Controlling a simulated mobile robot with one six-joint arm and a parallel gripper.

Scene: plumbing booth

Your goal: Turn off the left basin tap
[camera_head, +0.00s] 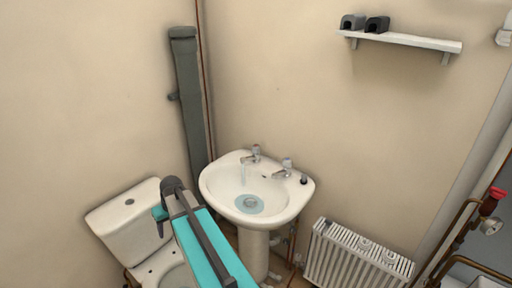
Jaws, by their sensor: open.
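The white basin (213,193) stands on a pedestal in the middle of the view. The left basin tap (255,153) is a chrome tap with a pale top at the basin's back edge. A thin stream of water (243,174) falls from its spout, and bluish water lies around the drain. The right basin tap (286,167) shows no clear stream. My gripper (160,228) shows only as a small dark part at the end of my teal arm, left of the basin and in front of the toilet. It is open and apart from both taps; its fingers are mostly hidden.
The toilet (130,215) is left of the basin. A grey vertical pipe (190,95) runs up the wall behind. A white radiator (350,258) is at the lower right, and a wall shelf (410,41) is above. A small dark item (304,179) sits on the basin's right rim.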

